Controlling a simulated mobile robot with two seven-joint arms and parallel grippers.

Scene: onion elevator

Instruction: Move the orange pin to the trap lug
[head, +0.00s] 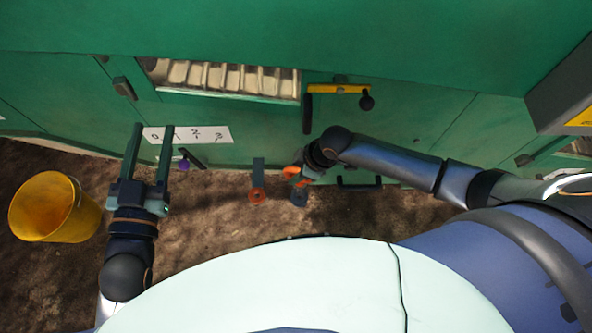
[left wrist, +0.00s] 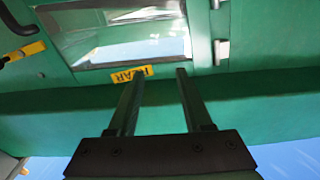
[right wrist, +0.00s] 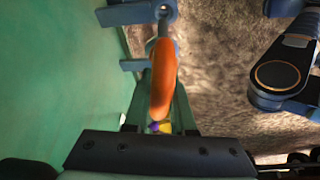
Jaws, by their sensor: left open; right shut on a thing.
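The orange pin (right wrist: 162,78) is held between the fingers of my right gripper (right wrist: 160,102), which is shut on it. In the head view, the pin (head: 291,172) shows beside that gripper, close to the green wall. Two lugs hang low on the wall: one with an orange ring (head: 257,195) and a dark one (head: 299,198) just below the gripper. I cannot tell for certain which is the trap lug. A grey lug with a hole (right wrist: 165,11) lies beyond the pin in the right wrist view. My left gripper (head: 152,128) is open and empty, near a numbered white plate.
The white plate (head: 215,135) and a purple-knobbed lever (head: 184,164) are on the wall near my left gripper. A yellow bar with a black knob (head: 338,89) is above my right gripper. A yellow bucket (head: 45,207) stands on the dirt floor at left.

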